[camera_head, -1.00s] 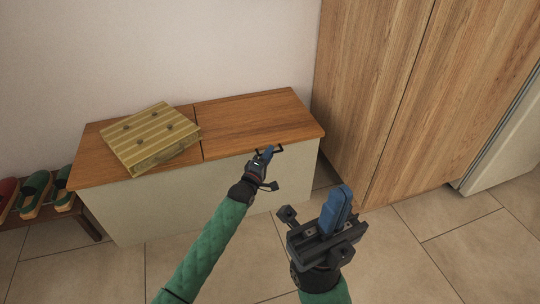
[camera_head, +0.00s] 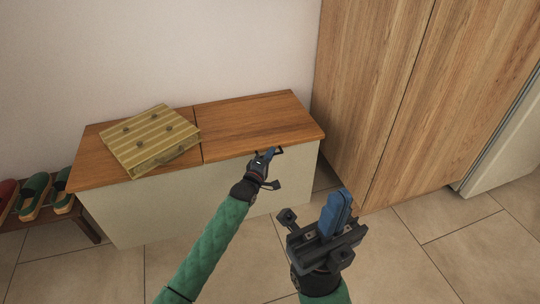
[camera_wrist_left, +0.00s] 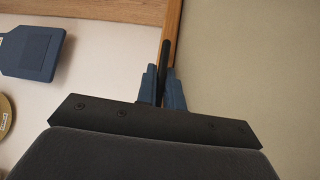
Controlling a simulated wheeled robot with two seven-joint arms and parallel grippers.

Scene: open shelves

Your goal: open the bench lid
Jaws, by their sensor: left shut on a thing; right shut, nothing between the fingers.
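The bench (camera_head: 180,205) has a pale front and a brown wooden top split into two lids. The right bench lid (camera_head: 250,120) is bare and lies flat, with no visible gap under it. My left gripper (camera_head: 266,156) is at its front edge, shut on a dark handle (camera_head: 279,149). In the left wrist view the left gripper (camera_wrist_left: 164,88) has its blue fingers on either side of the thin black handle (camera_wrist_left: 166,60), by the wooden edge. My right gripper (camera_head: 337,212) is shut and empty, in front of the bench and apart from it.
A striped yellow case (camera_head: 150,138) lies on the left lid (camera_head: 90,165). A tall wooden cabinet (camera_head: 400,90) stands close to the bench's right end. A low rack (camera_head: 75,216) with shoes (camera_head: 35,190) is at the left. The tiled floor in front is clear.

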